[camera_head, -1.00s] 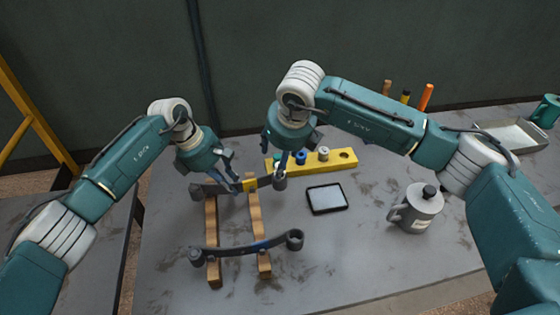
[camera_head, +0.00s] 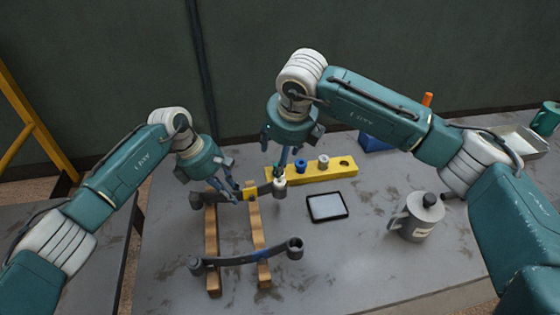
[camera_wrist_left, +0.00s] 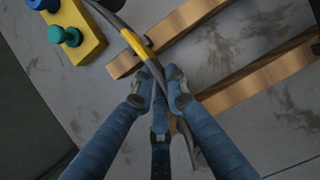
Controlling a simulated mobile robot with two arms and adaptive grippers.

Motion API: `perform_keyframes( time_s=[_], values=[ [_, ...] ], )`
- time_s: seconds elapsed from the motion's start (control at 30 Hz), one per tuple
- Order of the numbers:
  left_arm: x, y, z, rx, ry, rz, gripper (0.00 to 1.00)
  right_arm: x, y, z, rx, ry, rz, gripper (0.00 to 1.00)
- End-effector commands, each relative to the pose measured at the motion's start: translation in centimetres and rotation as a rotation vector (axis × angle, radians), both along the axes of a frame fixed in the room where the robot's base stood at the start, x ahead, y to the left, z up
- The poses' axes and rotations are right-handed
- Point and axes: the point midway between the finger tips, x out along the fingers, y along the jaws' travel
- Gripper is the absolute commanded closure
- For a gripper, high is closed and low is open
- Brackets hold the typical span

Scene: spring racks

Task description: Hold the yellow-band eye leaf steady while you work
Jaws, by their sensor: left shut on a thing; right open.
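The yellow-band eye leaf (camera_head: 250,194) is a dark curved bar lying across the far part of two wooden rails. My left gripper (camera_head: 232,196) is shut on it just left of its yellow band; the left wrist view shows the fingers (camera_wrist_left: 160,80) on either side of the bar beside the band (camera_wrist_left: 134,43). A pale bushing (camera_head: 279,183) shows at the leaf's right eye; how deep it sits I cannot tell. My right gripper (camera_head: 282,165) is open, pointing down just above that eye, and its fingers hide part of it.
A blue-marked eye leaf (camera_head: 235,260) lies nearer on the wooden rails (camera_head: 212,240). The yellow holder (camera_head: 334,172) has blue and white bushings and an empty hole; a green one shows in the wrist view (camera_wrist_left: 72,37).

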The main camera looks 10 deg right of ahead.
Motion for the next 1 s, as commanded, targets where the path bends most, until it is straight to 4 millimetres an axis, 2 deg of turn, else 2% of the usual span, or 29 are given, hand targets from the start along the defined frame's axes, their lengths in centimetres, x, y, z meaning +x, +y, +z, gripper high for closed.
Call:
perform_keyframes(
  time_s=[0.03,0.07,0.17,0.43,0.57,0.67,1.0],
  values=[
    [0.5,-0.1,0.6,-0.007,-0.017,0.000,1.00,0.0,0.0,0.0,0.000,0.000,0.000,0.41],
    [0.5,-0.1,0.6,-0.007,-0.017,0.000,0.85,0.0,0.0,0.0,0.000,0.000,0.000,0.41],
    [0.5,-0.1,0.5,-0.006,-0.016,0.000,0.65,0.0,0.0,0.0,0.000,0.000,0.000,0.41],
    [0.2,0.0,0.2,-0.003,-0.006,0.000,0.65,0.0,0.0,0.0,0.000,0.000,0.000,0.41],
    [0.3,0.2,0.8,-0.002,-0.007,0.001,0.65,0.0,0.0,0.0,0.000,0.000,0.000,0.41],
    [0.4,0.8,2.2,-0.003,-0.010,0.001,0.65,0.0,0.0,0.0,0.000,0.000,0.000,0.41],
    [0.6,3.5,8.7,-0.003,-0.011,0.001,0.65,0.0,0.0,0.0,0.000,0.000,0.000,0.41]
  ],
)
